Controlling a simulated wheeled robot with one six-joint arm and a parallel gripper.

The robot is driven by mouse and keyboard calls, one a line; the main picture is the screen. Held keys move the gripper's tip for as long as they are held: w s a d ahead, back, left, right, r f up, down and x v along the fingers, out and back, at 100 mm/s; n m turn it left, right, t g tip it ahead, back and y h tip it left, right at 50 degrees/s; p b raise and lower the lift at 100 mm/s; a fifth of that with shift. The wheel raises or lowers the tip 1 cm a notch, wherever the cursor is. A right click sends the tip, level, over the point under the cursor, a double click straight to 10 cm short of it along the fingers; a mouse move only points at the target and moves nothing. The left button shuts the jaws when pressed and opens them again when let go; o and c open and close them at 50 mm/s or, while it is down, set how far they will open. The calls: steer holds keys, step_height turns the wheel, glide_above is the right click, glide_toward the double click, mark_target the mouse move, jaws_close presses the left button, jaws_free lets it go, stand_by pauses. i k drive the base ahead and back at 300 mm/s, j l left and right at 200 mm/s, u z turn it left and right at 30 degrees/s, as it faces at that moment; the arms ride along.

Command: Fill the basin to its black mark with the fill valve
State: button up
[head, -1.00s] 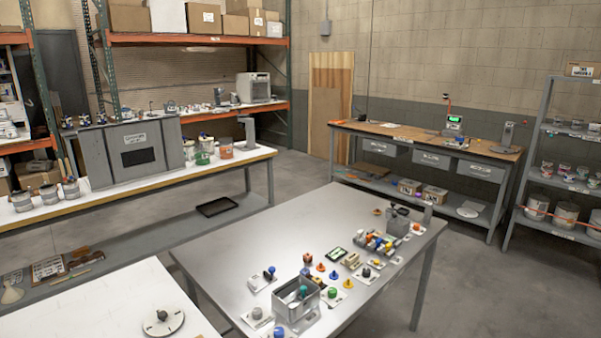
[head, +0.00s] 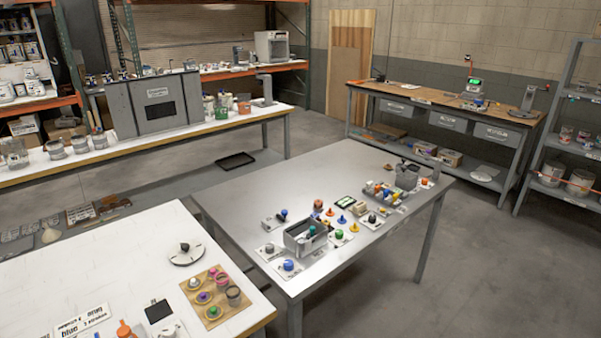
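A small grey open box that looks like the basin (head: 296,243) stands on the near left part of the grey metal table (head: 240,184). A teal-green knob shows at its right inside or edge. Its black mark and water level are too small to tell. Several coloured knobs stand around it: a blue knob (head: 289,265) in front, a dark blue knob (head: 283,213) behind and a green knob (head: 339,234) to the right. I cannot tell which of these is the fill valve. My gripper is not in view.
A white table (head: 110,240) at the near left holds a round dial (head: 187,252) and a wooden board (head: 232,314) with several small pots. A long white bench (head: 200,128) and a wooden-topped workbench (head: 415,92) stand behind. Concrete floor (head: 480,270) is open at right.

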mark_target(288, 264)
steer(key=i+l+u, duration=0.25)
steer(key=i, duration=0.8)
steer(key=i+j, duration=0.05)
steer(key=j, duration=0.1)
